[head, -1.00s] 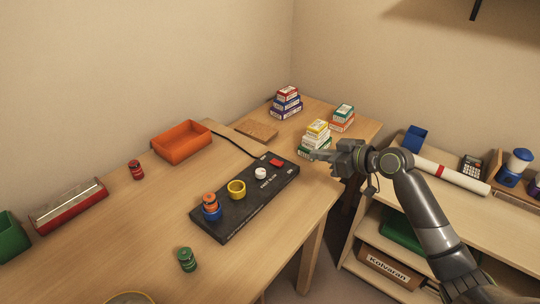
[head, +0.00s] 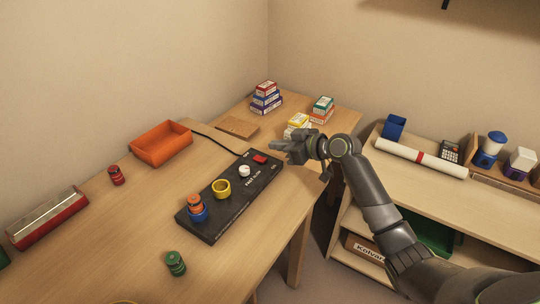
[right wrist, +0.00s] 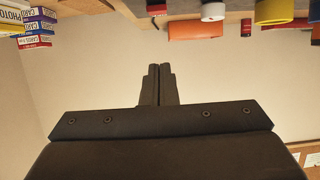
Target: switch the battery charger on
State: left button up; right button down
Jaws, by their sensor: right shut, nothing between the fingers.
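The battery charger (head: 228,213) is a long black box on the wooden desk. A red switch (head: 260,159) sits at its far right end; I cannot tell its setting. A white knob (head: 244,171), a yellow ring (head: 222,189) and an orange-and-blue stack (head: 196,208) sit along its top. My right gripper (head: 274,146) is shut and empty, its tips appearing just above and right of the red switch. In the right wrist view its shut fingers (right wrist: 159,72) point toward the red switch (right wrist: 156,8) and white knob (right wrist: 214,12) at the top edge. My left gripper is not in view.
An orange tray (head: 160,155), a red can (head: 116,175) and a green can (head: 176,264) stand on the desk. Stacked card boxes (head: 266,97) stand behind. A shelf (head: 440,200) with a white roll (head: 425,158) is at the right. A dark cable runs behind the charger.

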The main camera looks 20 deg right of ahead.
aim_at(270, 164)
jog(key=x, duration=0.3)
jog(key=shift+w+a, duration=0.15)
jog(key=shift+a, duration=0.05)
notch_tip(270, 164, down, 3)
jog(key=shift+r, duration=0.15)
jog(key=shift+d+f, duration=0.15)
jog(key=shift+f, duration=0.65)
